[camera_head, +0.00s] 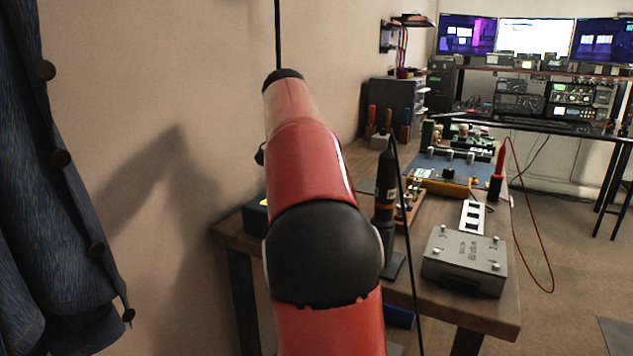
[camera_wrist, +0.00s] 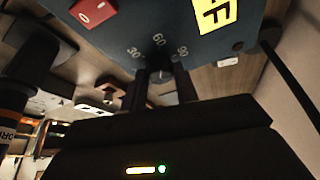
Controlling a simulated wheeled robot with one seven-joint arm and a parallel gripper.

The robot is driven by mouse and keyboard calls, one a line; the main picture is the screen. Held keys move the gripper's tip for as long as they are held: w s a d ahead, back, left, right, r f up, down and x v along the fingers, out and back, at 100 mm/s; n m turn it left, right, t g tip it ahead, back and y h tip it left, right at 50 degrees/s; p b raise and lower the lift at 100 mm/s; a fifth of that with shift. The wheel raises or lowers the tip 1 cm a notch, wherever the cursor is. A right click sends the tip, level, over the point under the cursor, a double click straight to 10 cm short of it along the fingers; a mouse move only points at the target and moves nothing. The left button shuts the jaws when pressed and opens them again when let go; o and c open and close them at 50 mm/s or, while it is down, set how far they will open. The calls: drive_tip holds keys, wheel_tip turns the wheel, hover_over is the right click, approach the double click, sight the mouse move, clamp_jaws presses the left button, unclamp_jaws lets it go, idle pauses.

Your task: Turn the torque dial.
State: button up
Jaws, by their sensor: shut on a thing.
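The torque dial (camera_wrist: 160,74) is a small dark knob on a blue-grey panel (camera_wrist: 190,40). The marks 30, 60 and 90 stand around it, and the 60 is right beside its middle. In the wrist view my gripper (camera_wrist: 162,82) has its two dark fingers on either side of the knob, shut on it. Most of the knob is hidden between the fingers, so I cannot tell where it points. In the head view my red arm hides the gripper and the dial; part of a blue box (camera_head: 255,216) shows at the bench's left end.
A red switch marked 0 (camera_wrist: 93,11) and a yellow label (camera_wrist: 215,15) are on the panel near the dial. A dark upright tool (camera_head: 386,185) with a cable stands right of my arm. A grey metal box (camera_head: 464,256) sits at the bench's front right.

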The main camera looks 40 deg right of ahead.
drive_tip(key=o, duration=1)
drive_tip(key=shift+r, duration=0.1)
drive_tip(key=v, duration=0.7)
drive_tip(key=shift+a+r, duration=0.1)
drive_tip(key=shift+r, duration=0.2)
